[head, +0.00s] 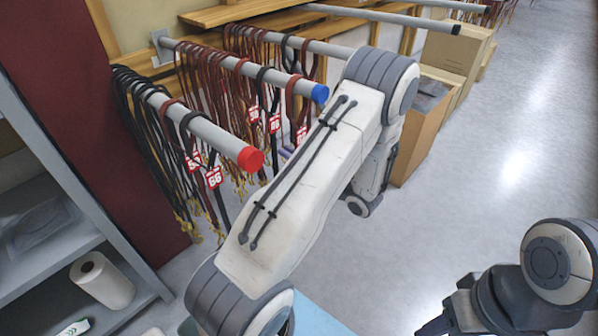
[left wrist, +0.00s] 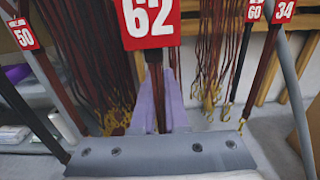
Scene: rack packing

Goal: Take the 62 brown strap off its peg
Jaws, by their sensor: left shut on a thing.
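The red 62 tag (left wrist: 150,22) fills the top middle of the left wrist view. A dark brown strap (left wrist: 155,88) hangs below it, between the two pale purple fingers of my left gripper (left wrist: 158,105). The fingers are shut on this strap just under the tag. The strap's upper end and its peg are outside the left wrist view. In the head view my left forearm covers most of my left gripper, and I cannot pick out the 62 tag among the small tags.
A red-ended peg (head: 213,137) and a blue-ended peg (head: 262,74) hold several black and brown straps. Neighbouring straps carry tags 50 (left wrist: 22,33) and 34 (left wrist: 284,10). Grey shelves (head: 60,195) stand at left. A cardboard box (head: 425,125) stands behind my left arm. Floor is clear at right.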

